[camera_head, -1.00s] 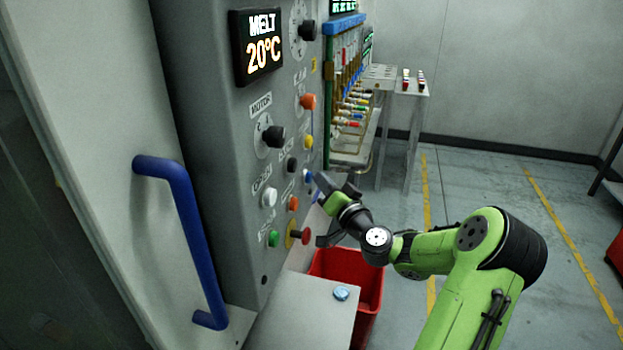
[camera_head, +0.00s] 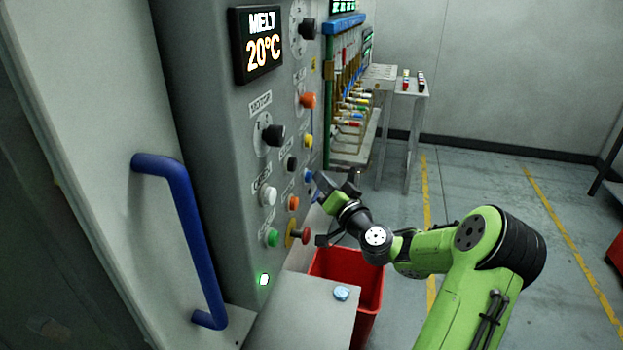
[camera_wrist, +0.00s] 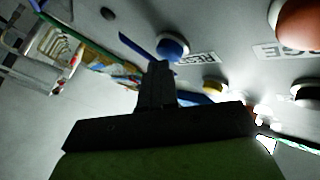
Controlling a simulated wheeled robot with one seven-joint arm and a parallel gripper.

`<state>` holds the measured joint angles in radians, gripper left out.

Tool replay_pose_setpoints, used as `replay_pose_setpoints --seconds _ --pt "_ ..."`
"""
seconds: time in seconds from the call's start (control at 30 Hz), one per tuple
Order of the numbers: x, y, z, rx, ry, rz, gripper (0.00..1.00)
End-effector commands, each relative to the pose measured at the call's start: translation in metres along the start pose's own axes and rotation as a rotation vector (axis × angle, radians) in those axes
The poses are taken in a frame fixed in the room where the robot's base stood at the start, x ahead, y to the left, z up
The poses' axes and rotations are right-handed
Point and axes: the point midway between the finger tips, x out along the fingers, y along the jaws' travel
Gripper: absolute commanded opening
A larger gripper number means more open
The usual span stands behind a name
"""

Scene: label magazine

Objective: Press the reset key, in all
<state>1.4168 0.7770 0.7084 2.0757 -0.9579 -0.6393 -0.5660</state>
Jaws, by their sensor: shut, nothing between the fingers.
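The reset key is a round blue button on the grey machine panel. In the wrist view the blue button (camera_wrist: 173,46) sits beside a label reading "RESE", the rest of which is cut off or hidden. In the head view the blue button (camera_head: 308,174) is small and close to my fingertips. My gripper (camera_head: 320,180) is shut and empty, with its tips pointing at the panel. In the wrist view my gripper (camera_wrist: 157,70) has its tips just below the button; whether they touch it I cannot tell.
An orange button (camera_head: 293,203), a red knob (camera_head: 305,237) and a green button (camera_head: 272,237) are nearby on the panel. A red bin (camera_head: 365,275) and a blue door handle (camera_head: 185,205) stand out from the machine.

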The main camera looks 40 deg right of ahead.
Motion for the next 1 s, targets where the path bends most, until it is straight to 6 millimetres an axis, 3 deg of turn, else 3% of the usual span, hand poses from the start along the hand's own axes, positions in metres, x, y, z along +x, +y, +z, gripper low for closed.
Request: replay_pose_setpoints --seconds 0.5,1.0 --pt "-0.01 0.008 -0.007 -0.001 0.001 0.001 0.0" --pt "-0.043 0.031 -0.03 -0.001 0.001 0.001 0.0"
